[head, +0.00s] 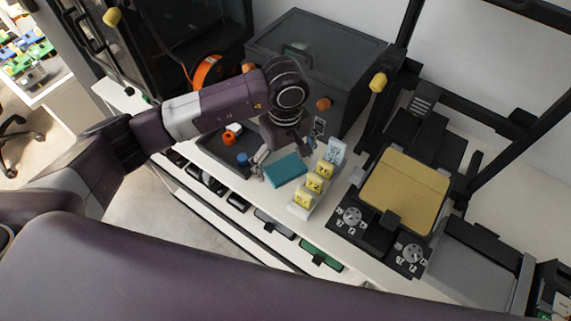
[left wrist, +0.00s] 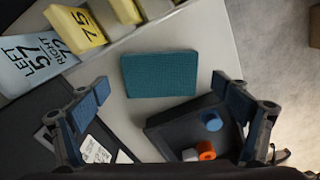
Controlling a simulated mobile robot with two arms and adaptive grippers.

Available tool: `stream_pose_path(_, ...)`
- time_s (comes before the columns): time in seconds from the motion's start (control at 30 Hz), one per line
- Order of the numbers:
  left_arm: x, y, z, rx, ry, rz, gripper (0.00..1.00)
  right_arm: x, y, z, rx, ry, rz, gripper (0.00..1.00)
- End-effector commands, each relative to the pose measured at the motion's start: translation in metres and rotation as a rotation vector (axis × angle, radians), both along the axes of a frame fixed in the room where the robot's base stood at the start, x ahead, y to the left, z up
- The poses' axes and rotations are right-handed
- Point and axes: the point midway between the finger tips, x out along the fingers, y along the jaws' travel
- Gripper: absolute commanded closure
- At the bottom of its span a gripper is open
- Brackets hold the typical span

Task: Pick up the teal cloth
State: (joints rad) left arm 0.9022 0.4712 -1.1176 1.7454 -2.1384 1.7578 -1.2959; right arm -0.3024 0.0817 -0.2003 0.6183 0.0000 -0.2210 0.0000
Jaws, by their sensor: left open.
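The teal cloth (head: 286,169) lies flat and folded on the white bench top, between the dark tray and the row of labelled cards. In the left wrist view the cloth (left wrist: 159,74) lies ahead of the fingertips, midway between them and apart from both. My left gripper (left wrist: 152,88) is open and empty, with blue pads on its two fingers. In the head view the left gripper (head: 282,158) hangs over the bench beside the cloth, partly hiding the tray. My right gripper is not in view.
A dark tray (left wrist: 171,133) holds a blue piece (left wrist: 212,121), an orange ring (left wrist: 206,150) and a white piece. Yellow cards (head: 314,183) and a pale blue card (head: 335,150) stand beside the cloth. A 3D printer with a tan plate (head: 404,192) stands right; a dark box (head: 315,55) stands behind.

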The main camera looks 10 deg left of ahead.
Motion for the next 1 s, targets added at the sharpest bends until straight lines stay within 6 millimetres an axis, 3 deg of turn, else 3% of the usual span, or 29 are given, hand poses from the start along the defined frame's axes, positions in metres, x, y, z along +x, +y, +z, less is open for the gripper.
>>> stream_pose_path(0.1,0.0,0.0,-0.006,0.001,0.001,0.0,0.07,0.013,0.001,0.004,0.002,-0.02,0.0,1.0)
stream_pose_path(0.3,0.0,0.0,-0.008,0.0,-0.001,0.0,0.07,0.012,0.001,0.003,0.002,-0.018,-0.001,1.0)
stream_pose_path(0.7,0.0,0.0,-0.007,-0.001,-0.001,0.0,0.5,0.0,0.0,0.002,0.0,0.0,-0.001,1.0)
stream_pose_path(1.0,0.001,0.0,-0.005,-0.001,-0.001,0.0,0.52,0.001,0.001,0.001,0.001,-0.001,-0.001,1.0)
